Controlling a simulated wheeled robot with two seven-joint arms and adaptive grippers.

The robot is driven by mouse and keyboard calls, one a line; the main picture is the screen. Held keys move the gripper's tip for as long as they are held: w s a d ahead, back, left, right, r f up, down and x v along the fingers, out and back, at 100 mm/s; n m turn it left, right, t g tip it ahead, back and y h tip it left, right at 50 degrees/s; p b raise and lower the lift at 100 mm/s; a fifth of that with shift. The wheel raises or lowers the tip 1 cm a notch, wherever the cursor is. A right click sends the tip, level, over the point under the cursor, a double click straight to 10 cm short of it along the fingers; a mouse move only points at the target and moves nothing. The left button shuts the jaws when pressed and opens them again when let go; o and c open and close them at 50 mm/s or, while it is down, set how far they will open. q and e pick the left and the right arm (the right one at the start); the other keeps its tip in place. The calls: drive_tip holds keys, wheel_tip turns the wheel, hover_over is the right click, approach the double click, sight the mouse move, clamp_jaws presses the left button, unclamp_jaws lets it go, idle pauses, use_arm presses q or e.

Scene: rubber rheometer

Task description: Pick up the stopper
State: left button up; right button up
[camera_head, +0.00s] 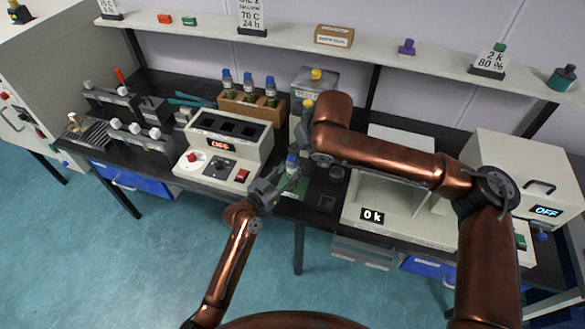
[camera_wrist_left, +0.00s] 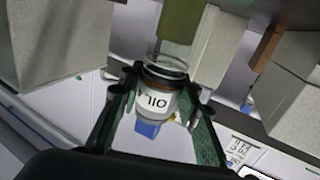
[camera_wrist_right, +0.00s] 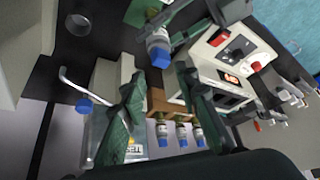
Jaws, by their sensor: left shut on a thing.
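My left gripper (camera_head: 283,180) is shut on a small bottle with a white label (camera_head: 291,168), above the bench between the beige machines. In the left wrist view the bottle's label (camera_wrist_left: 158,101) reads OIL upside down. The blue stopper (camera_wrist_right: 159,56) sits on the bottle in the right wrist view, and it also shows at the bottle's lower end in the left wrist view (camera_wrist_left: 148,128). My right gripper (camera_wrist_right: 163,100) is open, with nothing between its fingers.
A wooden rack (camera_head: 238,106) holds several blue-capped bottles behind the control machine (camera_head: 222,150). A grey tank with a yellow knob (camera_head: 315,74) stands behind my right gripper. A beige machine reading "Ok" (camera_head: 352,213) is to the right. The shelf (camera_head: 400,60) runs above.

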sight(293, 160)
use_arm(q)
drive_tip(key=c, duration=0.6)
use_arm(e)
drive_tip(key=shift+o, duration=1)
drive_tip(key=shift+w+d+r+n, duration=0.2)
drive_tip(key=shift+w+r+n, duration=0.1)
drive_tip(key=shift+w+n, duration=0.15)
drive_tip(key=w+d+r+n+g+y, duration=0.2)
drive_tip(key=w+r+n+g, duration=0.15)
drive_tip(key=n, duration=0.45)
drive_tip(key=shift+s+d+x, duration=0.1)
drive_tip(key=shift+s+x, duration=0.1)
drive_tip(key=shift+x, duration=1.9)
drive_tip(key=shift+s+d+x, duration=0.1)
drive_tip(key=shift+s+x, duration=0.15)
drive_tip(key=shift+x, duration=1.85)
drive_tip(key=shift+s+x, duration=0.2)
drive_tip(key=shift+x, duration=1.95)
